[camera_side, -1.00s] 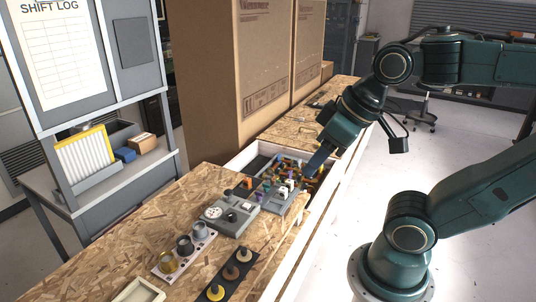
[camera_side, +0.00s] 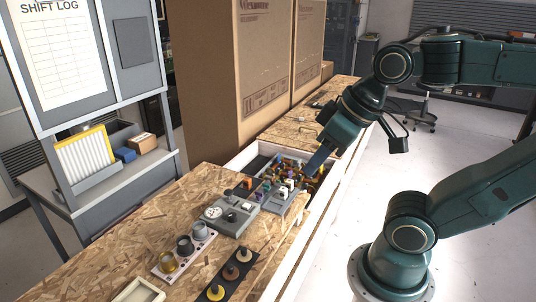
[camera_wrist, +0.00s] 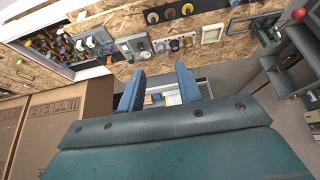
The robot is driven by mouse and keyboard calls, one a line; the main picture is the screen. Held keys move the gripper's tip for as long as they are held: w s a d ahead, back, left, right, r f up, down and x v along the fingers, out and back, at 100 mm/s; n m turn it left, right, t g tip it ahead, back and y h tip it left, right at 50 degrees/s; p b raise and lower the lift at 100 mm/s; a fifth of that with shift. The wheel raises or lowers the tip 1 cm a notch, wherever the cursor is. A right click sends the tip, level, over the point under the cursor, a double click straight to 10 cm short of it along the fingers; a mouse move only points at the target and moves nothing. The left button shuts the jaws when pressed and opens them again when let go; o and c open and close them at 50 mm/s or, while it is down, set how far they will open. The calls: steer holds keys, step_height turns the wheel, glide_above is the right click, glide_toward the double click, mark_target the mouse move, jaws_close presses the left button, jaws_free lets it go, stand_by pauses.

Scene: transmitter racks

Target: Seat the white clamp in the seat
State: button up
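A small white piece (camera_side: 284,190), which may be the white clamp, stands among coloured parts on a grey tray (camera_side: 272,204). White pieces also show there in the wrist view (camera_wrist: 90,42), too small to tell apart. A grey fixture (camera_side: 243,228) with a round white dial lies beside the tray; I cannot tell whether it holds the seat. My gripper (camera_side: 311,169) hangs above the right end of the tray and bin in the side view. In the wrist view its two blue fingers (camera_wrist: 160,69) are spread apart with nothing between them.
A bin (camera_side: 240,160) full of mixed parts is set into the chipboard bench (camera_side: 140,215). A pale strip with round knobs (camera_side: 184,254) and a black strip with several knobs (camera_side: 232,275) lie nearer. Tall cardboard boxes (camera_side: 225,80) stand behind the bench.

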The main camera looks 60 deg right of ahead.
steer(key=w+d+g, duration=0.2)
steer(key=w+d, duration=0.4)
steer(key=w, duration=0.4)
steer(key=g, duration=0.4)
glide_above(282, 188)
step_height(282, 188, down, 23)
steer(key=shift+d, duration=0.1)
steer(key=shift+f, duration=0.1)
steer(key=shift+f, duration=4.2)
